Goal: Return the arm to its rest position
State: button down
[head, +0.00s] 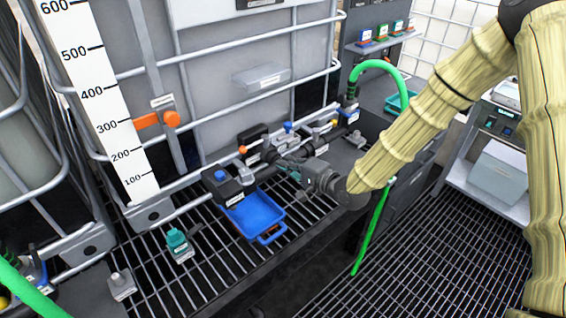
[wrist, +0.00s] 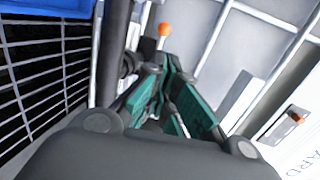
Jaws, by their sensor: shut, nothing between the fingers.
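My arm, in a pale yellow sleeve, reaches from the right of the head view down to the fittings in front of the caged tank. My gripper (head: 277,158) is close to the valve fittings (head: 292,143); whether it touches them I cannot tell. In the wrist view my gripper (wrist: 168,72) shows its teal-sided fingers closed together with nothing held. An orange-tipped knob (wrist: 164,30) stands just beyond the fingertips. Part of the gripper is hidden behind my wrist in the head view.
A blue tray (head: 252,212) sits on the grating below my gripper. A green hose (head: 372,228) hangs beside my wrist. The tank's cage bars (head: 215,118) stand close behind. A grey side cart (head: 487,185) is at right; the grated floor (head: 440,250) is open.

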dwell(0.4)
jog(key=s+d+f+n+g+h, duration=0.2)
jog(key=s+d+f+h, duration=0.15)
jog(key=s+f, duration=0.6)
jog(key=s+d+f+n+g+h, duration=0.15)
jog(key=s+d+f, duration=0.45)
jog(key=f, duration=0.7)
jog(key=s+d+f+n+g+h, duration=0.1)
jog(key=s+d+f+g+h, duration=0.1)
jog(key=s, duration=0.7)
jog(key=s+d+f+n+g+h, duration=0.2)
jog(key=s+d, duration=0.4)
jog(key=s, duration=0.3)
jog(key=s+d+f+n+g+h, duration=0.2)
jog(key=s+d+f+g, duration=0.1)
jog(key=s, duration=0.6)
notch_tip(320, 180, down, 3)
jog(key=shift+s+d+r, duration=0.1)
jog(key=shift+s+d, duration=0.3)
jog(key=shift+d, duration=0.45)
jog(key=shift+g, duration=0.25)
